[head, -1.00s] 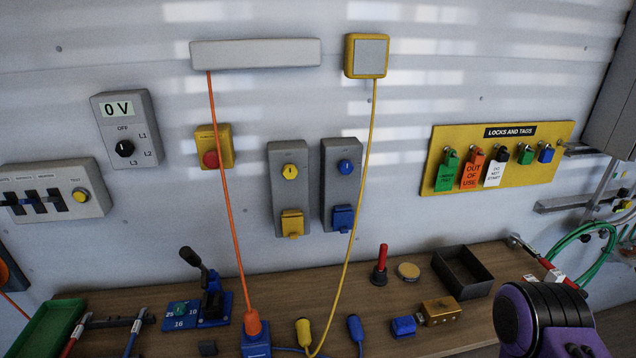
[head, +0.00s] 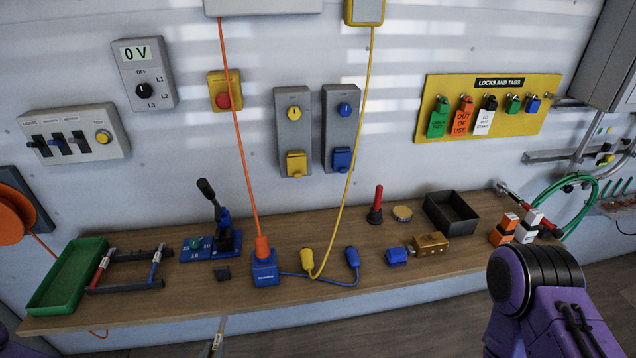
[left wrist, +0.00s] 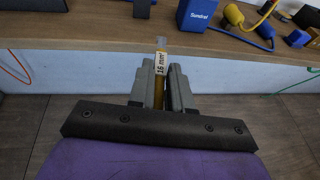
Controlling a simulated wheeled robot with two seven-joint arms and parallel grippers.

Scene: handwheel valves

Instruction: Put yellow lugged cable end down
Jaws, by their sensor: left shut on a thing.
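My left gripper (left wrist: 166,88) is shut on the yellow lugged cable end (left wrist: 159,72), which has a white "16 mm²" tag and a metal lug pointing towards the bench. In the left wrist view it is in front of the bench's front edge, clear of the top. In the head view the cable end (head: 218,338) shows small at the bottom edge, with most of the gripper out of frame. A red cable end (head: 103,268) and a blue one (head: 156,263) lie across a black rack (head: 126,287) on the bench. My right gripper is out of view.
A green tray (head: 66,279) is left of the rack. A lever tool on a blue base (head: 222,246), a blue socket box (head: 265,272) and yellow (head: 307,261) and blue plugs stand farther right. The bench (head: 200,297) is bare along its front. My right arm covers the lower right.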

